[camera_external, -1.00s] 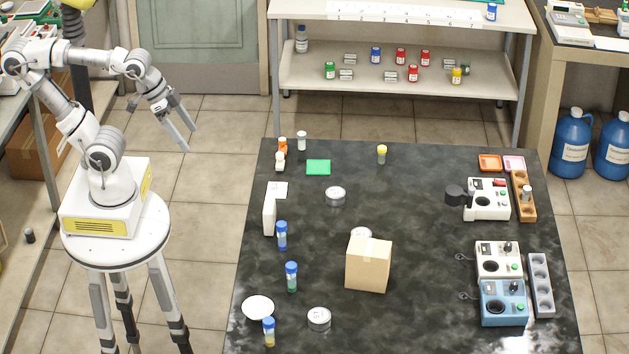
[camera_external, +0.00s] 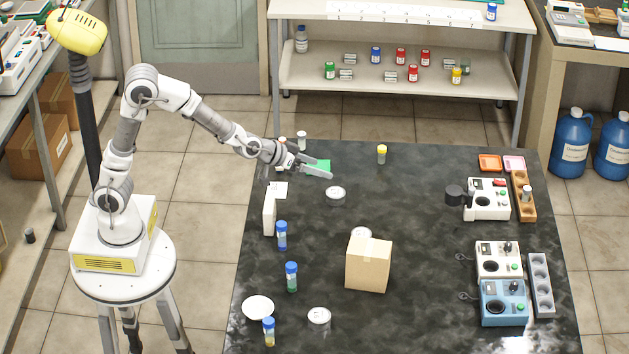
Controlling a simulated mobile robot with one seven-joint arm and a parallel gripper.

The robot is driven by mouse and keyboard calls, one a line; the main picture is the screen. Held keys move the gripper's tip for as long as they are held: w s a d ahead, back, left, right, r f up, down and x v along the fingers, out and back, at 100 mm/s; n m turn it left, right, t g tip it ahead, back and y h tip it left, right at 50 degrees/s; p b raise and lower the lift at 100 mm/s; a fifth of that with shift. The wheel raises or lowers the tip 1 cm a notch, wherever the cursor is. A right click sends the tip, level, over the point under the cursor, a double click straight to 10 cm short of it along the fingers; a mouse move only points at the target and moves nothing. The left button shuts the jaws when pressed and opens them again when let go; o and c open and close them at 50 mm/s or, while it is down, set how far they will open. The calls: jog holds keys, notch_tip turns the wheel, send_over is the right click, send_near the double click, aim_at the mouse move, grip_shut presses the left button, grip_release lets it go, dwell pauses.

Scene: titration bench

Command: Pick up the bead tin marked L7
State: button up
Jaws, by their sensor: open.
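Three round silver tins with white lids are on the dark table; their marks are too small to read, so I cannot tell which is L7. One tin (camera_external: 335,193) lies at the upper middle, in the open. A second tin (camera_external: 361,232) is partly hidden behind a cardboard box. A third tin (camera_external: 319,316) lies near the front, right of a white dish. My gripper (camera_external: 322,172) is open and appears empty, over the back left of the table beside the green pad, up and left of the first tin. It is apart from the tins as far as I can see.
The cardboard box (camera_external: 368,266) stands mid-table. Blue-capped vials (camera_external: 282,236) and a white dish (camera_external: 258,308) line the left side. A green pad (camera_external: 322,164) is partly behind my gripper. Instruments (camera_external: 488,199) stand at the right. The table between box and instruments is clear.

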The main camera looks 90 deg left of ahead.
aim_at(335, 192)
jog(key=a+f+y+b, duration=0.1)
jog(key=a+f, duration=0.2)
jog(key=f, duration=0.1)
jog(key=w+a+f+n+y+b, duration=0.1)
jog(key=a+f+y, duration=0.1)
jog(key=f, duration=0.3)
jog(key=w+a+f+y+b, duration=0.1)
jog(key=a+f+b, duration=0.1)
jog(key=a+f, duration=0.1)
jog(key=shift+a+f+g, duration=0.3)
jog(key=shift+f, duration=0.55)
notch_tip(335, 192, down, 3)
jog(key=shift+b, duration=0.3)
jog(key=shift+w+a+f+n, duration=0.3)
jog(key=shift+w+a, duration=0.4)
jog(key=shift+w, duration=0.15)
jog(key=shift+w+a, duration=0.2)
jog(key=shift+w, duration=0.05)
jog(key=c, duration=1.3)
